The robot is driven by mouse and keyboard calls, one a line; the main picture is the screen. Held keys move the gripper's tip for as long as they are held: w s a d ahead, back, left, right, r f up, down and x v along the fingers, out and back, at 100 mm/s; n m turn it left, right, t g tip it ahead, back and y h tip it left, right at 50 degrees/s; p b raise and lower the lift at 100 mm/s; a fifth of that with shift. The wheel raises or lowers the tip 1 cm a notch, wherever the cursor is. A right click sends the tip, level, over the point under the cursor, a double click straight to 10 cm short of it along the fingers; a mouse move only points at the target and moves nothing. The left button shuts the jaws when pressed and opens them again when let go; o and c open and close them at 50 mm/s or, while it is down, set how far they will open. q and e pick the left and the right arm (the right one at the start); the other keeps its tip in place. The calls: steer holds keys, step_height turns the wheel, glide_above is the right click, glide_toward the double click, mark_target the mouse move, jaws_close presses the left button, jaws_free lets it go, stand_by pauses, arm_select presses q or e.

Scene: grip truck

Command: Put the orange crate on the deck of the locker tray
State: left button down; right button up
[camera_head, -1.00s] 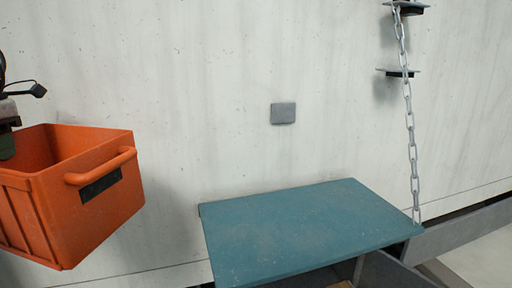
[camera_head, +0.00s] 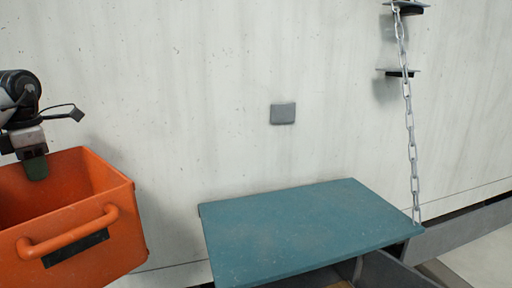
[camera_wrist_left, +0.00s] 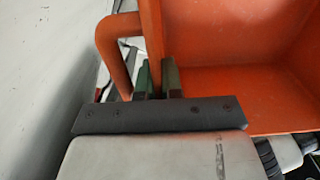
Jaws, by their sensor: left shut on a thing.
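The orange crate (camera_head: 118,245) hangs at the left of the head view, open side up, with a handle on its near side. My left gripper (camera_head: 36,168) is shut on the crate's far side. In the left wrist view the green fingers of the left gripper (camera_wrist_left: 157,78) close on the wall of the orange crate (camera_wrist_left: 215,40), beside a handle. The teal deck of the locker tray (camera_head: 300,232) is bare, to the right of the crate and apart from it. My right gripper is not in view.
A pale wall stands behind, with a small grey plate (camera_head: 283,113). A chain (camera_head: 411,130) runs from a bracket (camera_head: 400,72) down to the deck's right corner. Grey rails (camera_head: 455,235) lie to the right of the deck.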

mark_target(71, 199)
arm_select(q)
steer(key=d+f+m, duration=0.6)
steer(key=f, duration=0.1)
steer(key=shift+s+d, duration=0.1)
steer(key=d+f+m, duration=0.1)
steer(key=f+m, duration=0.1)
steer(key=s+d+f+m, duration=0.1)
steer(key=d+m, duration=0.1)
steer(key=s+d+f+m, duration=0.1)
steer(key=d+f+m, duration=0.1)
steer(key=shift+d+f, duration=0.15)
steer(key=shift+f, duration=0.15)
steer(key=s+d+f+m, duration=1.1)
steer(key=d+m, duration=0.3)
steer(key=m, duration=0.2)
steer(key=shift+s+d+f, duration=0.3)
steer(key=shift+s+f, duration=0.05)
steer(key=shift+s, duration=0.45)
steer(key=shift+f, duration=0.1)
